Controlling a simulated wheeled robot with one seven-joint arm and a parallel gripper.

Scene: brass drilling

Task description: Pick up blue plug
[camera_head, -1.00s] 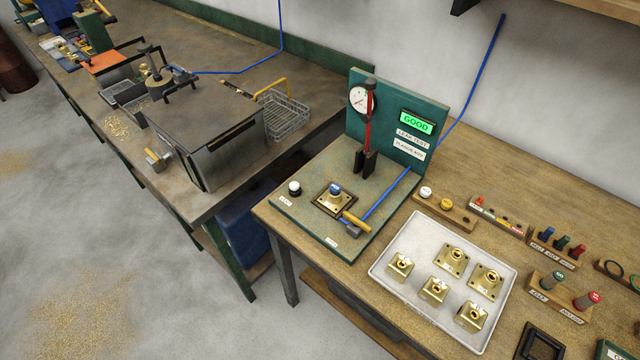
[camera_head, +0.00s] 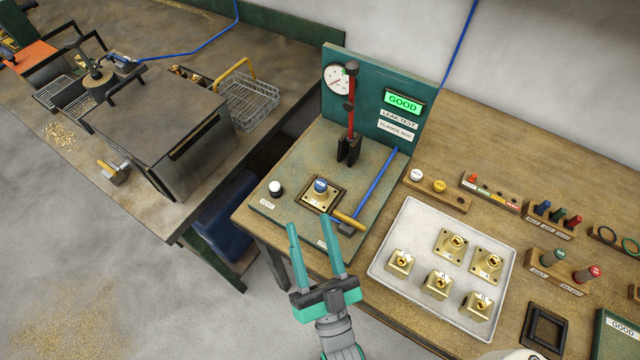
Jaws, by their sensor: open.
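A blue plug (camera_head: 320,185) sits upright on top of a brass flange part (camera_head: 319,199) in the green leak test stand (camera_head: 292,163). Another blue-topped piece (camera_head: 543,207) stands in a small wooden rack to the right. My gripper (camera_head: 310,223) is open and empty. Its two teal fingers point up the picture toward the stand, with the tips just below the brass part and apart from the blue plug. Nothing covers the plug.
A red clamp column (camera_head: 350,120) rises behind. A white tray (camera_head: 413,217) holds several brass parts. A green GOOD display (camera_head: 403,102) is lit.

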